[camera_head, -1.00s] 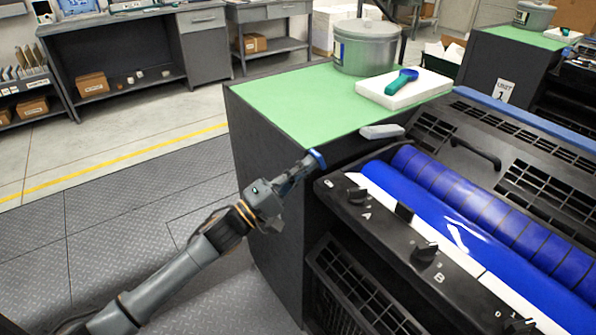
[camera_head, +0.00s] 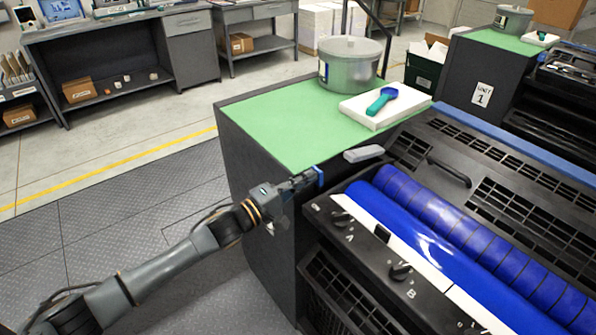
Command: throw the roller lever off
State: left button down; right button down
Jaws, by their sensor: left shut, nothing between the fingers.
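A pale grey grip (camera_head: 364,154), which looks like the roller lever, lies at the upper left end of the ink unit, by the edge of the green top. The ink unit's blue rollers (camera_head: 428,237) run from there to the lower right. My left gripper (camera_head: 318,177), with blue fingertips, is shut and empty. It is left of the grip and slightly lower in the picture, with a gap between them, beside the green-topped cabinet's front corner. The foot of the lever is hidden. My right gripper is not in view.
The green-topped cabinet (camera_head: 262,128) carries a lidded metal tin (camera_head: 350,70) and a white block with a blue-green scoop (camera_head: 382,100). A black panel with knobs (camera_head: 345,232) borders the rollers. A black handle (camera_head: 450,172) stands on the cover. The floor at left is clear.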

aim_at(316, 170)
pick_arm(q)
jog(key=x, duration=0.1)
jog(key=p+x, duration=0.1)
jog(key=x, duration=0.1)
jog(key=shift+r, duration=0.35)
jog(key=shift+w+d+g+y+p, duration=0.4)
jog(key=shift+d+y+p, duration=0.1)
jog(key=shift+y+p, duration=0.1)
jog(key=shift+w+d+f, duration=0.3)
jog(key=shift+w+d, duration=0.05)
jog(key=shift+d, duration=0.2)
jog(key=shift+r, duration=0.15)
